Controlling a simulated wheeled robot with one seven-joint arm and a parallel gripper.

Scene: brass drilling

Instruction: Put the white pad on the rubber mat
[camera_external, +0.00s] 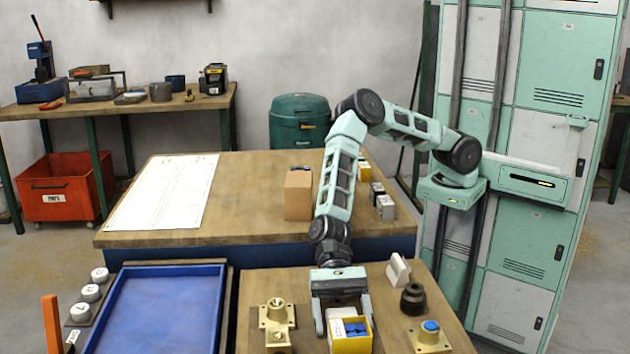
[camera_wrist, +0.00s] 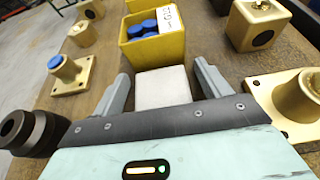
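The white pad, a small white block (camera_wrist: 163,88), lies on the near workbench between my gripper's fingers. It also shows in the external view (camera_external: 340,313), just behind a yellow bin. My gripper (camera_wrist: 163,90) is open and low over the bench, with one finger on each side of the block. A gap shows between the block and each finger in the wrist view. My gripper also shows in the external view (camera_external: 343,318), reaching down from behind. I cannot pick out a rubber mat for certain. A flat blue surface with a raised rim (camera_external: 160,268) lies left of my gripper.
The yellow bin (camera_wrist: 155,50) with blue pieces stands close beyond my fingertips. Brass fittings (camera_external: 277,314), a dark round part (camera_external: 413,298), a white wedge-like piece (camera_external: 398,270) and a blue-topped brass flange (camera_external: 430,338) stand around it. The blue surface is empty.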

